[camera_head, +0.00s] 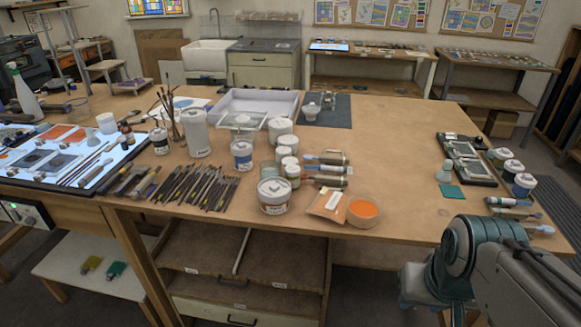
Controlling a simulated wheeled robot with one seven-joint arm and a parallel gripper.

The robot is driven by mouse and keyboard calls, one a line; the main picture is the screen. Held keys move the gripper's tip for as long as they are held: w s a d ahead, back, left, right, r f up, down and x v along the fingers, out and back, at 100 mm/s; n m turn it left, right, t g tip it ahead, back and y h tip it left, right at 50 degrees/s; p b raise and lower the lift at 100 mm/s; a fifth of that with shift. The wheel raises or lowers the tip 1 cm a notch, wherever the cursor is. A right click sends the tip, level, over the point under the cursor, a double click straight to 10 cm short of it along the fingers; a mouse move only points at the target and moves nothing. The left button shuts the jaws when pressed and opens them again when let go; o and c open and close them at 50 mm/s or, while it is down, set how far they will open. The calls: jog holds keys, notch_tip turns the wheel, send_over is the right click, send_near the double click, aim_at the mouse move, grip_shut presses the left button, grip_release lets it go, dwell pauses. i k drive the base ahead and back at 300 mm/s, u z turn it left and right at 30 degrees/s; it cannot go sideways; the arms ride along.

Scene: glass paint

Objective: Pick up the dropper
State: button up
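I cannot pick out the dropper with certainty. A small dark brown bottle (127,132) stands by the right edge of the lit panel, among jars and tools, and may be a dropper bottle, but it is too small to tell. My arm shows at the lower right, in front of the table's near edge. Its fingertips are not visible, so I cannot see whether my gripper holds anything.
The wooden table (385,150) is bare in its middle right. White jars (275,195), several dark sticks (200,187), tubes and an orange bowl (362,211) crowd the near middle. A lit panel (22,180) lies left. Palettes and small jars (525,184) stand right.

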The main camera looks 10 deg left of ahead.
aim_at(321, 168)
jog(key=u, duration=0.45)
jog(key=i, duration=1)
jog(key=k, duration=1)
jog(key=u, duration=1.7)
jog(key=i, duration=1.1)
jog(key=z, duration=2.45)
jog(key=i, duration=0.2)
